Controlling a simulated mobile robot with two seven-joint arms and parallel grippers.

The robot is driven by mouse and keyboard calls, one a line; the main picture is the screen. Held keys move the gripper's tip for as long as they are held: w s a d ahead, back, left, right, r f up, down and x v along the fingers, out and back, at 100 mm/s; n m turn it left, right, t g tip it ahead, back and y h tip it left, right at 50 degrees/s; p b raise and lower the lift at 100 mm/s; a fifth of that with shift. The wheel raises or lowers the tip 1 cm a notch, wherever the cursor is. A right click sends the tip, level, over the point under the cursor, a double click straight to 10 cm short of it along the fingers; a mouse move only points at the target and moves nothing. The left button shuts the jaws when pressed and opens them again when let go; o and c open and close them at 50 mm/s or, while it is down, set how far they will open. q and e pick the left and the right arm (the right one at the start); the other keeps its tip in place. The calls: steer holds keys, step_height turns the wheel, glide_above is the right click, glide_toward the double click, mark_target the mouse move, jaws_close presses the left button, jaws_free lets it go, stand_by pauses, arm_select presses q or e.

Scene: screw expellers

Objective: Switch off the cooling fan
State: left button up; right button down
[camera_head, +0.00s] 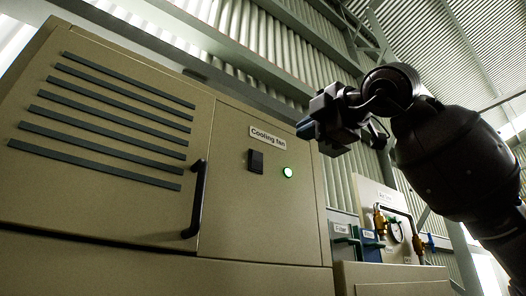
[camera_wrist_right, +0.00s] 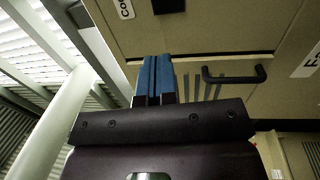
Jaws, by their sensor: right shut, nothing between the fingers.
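The beige cabinet's right panel carries a "Cooling fan" label (camera_head: 268,138), a small black switch (camera_head: 255,161) below it, and a round green lamp (camera_head: 288,172) that is lit. My right gripper (camera_head: 306,128) is shut and empty, with blue fingertips, just right of the label and above the lamp, apart from the switch. In the right wrist view the shut blue fingers (camera_wrist_right: 153,75) point toward the panel, and the lower part of the black switch (camera_wrist_right: 168,6) shows at the top edge. Whether the switch is on or off by its tilt is too small to tell. My left gripper is not in view.
A black door handle (camera_head: 196,199) sticks out left of the switch, beside dark vent slats (camera_head: 115,110). At right stands a lower unit with a gauge (camera_head: 396,230), brass fittings, and green and blue valves (camera_head: 368,240). Open air lies before the panel.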

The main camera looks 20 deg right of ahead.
mark_target(256, 154)
steer(key=p+x, duration=0.5)
steer(key=x, duration=0.8)
steer(key=shift+w+r, duration=0.1)
steer(key=shift+w+a, duration=0.15)
steer(key=shift+w, duration=0.3)
steer(key=shift+w+a+g+b, duration=0.1)
steer(key=shift+w+g+b, duration=0.15)
steer(key=shift+b, duration=0.7)
steer(key=shift+r, duration=0.2)
